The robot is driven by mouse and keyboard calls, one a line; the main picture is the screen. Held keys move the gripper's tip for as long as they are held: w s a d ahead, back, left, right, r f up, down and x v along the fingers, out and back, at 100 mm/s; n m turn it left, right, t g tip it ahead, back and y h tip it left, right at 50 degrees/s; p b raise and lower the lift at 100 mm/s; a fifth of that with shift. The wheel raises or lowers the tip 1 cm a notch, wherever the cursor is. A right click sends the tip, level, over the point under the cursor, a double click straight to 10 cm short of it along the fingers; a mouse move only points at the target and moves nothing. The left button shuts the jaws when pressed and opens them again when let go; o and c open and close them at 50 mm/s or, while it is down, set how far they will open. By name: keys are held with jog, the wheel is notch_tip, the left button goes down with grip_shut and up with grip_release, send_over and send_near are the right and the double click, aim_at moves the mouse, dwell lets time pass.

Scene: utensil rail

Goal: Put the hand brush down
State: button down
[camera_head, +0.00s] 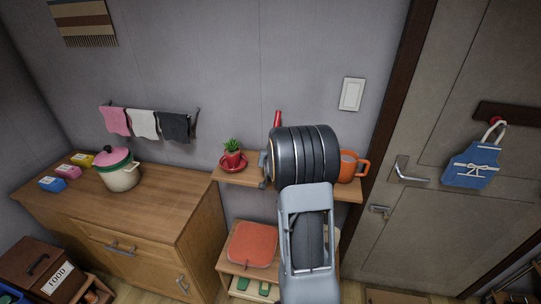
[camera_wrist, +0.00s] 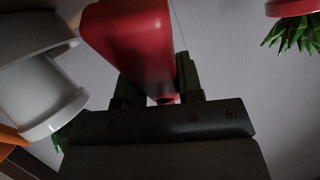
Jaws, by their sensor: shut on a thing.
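A red thing, which I take to be the hand brush (camera_head: 278,118), shows as a narrow upright tip above my dark wrist in the head view. In the wrist view the red hand brush (camera_wrist: 130,35) runs up from between the two dark green fingers of my gripper (camera_wrist: 158,90), which is shut on it. My arm hides the gripper's fingers and the brush's lower part in the head view. The held brush is over or near the wooden wall shelf (camera_head: 232,181). I cannot tell whether it touches the shelf.
The wrist view shows a white round vessel (camera_wrist: 45,85) close by. A light switch (camera_head: 352,94) is on the wall above.

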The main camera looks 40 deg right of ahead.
jog(key=shift+f, duration=0.1)
jog(key=c, duration=0.8)
grip_release()
